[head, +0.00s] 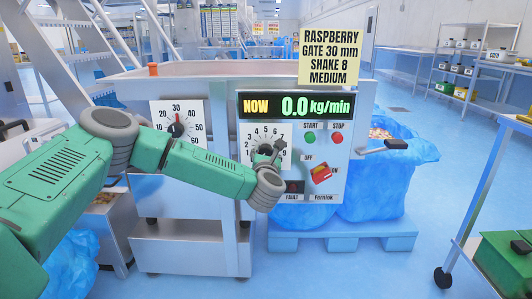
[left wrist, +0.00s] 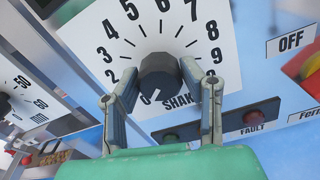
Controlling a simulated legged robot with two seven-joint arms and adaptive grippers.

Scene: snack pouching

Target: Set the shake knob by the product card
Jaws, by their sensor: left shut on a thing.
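The yellow product card (head: 331,56) reads RASPBERRY, GATE 30 mm, SHAKE 8, MEDIUM. The shake knob (left wrist: 162,76) is dark and round, on a white dial plate (left wrist: 110,35) with numbers around it. My right gripper is not in view.
The display (head: 297,106) reads 0.0 kg/min. START (head: 310,138), STOP (head: 337,138) and a red-yellow switch (head: 320,174) are at the right. A FAULT lamp (left wrist: 262,114) is close to the fingers.

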